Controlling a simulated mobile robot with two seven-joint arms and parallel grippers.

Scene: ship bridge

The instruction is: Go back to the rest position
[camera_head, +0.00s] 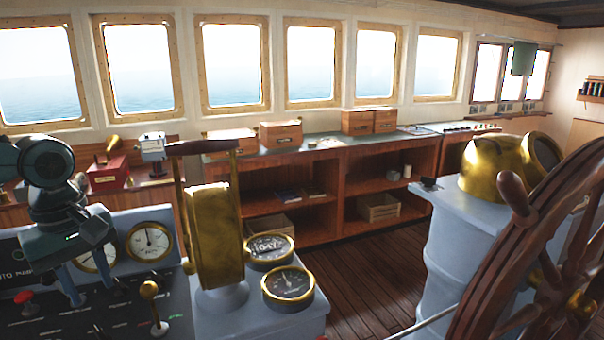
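My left gripper (98,290) hangs at the lower left, pointing down over the grey control console (200,320). Its two blue fingers are apart, with a gauge dial showing between and behind them. I see nothing held between the fingers. I cannot tell how far the fingertips are above the panel. My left arm comes in from the left edge. My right gripper is not in view.
Close to the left gripper are a red knob (25,297), a brass-knobbed lever (149,290) and the tall brass telegraph (213,230). The wooden wheel (520,262) and brass binnacle (492,168) stand right. Wooden floor (365,285) lies clear between.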

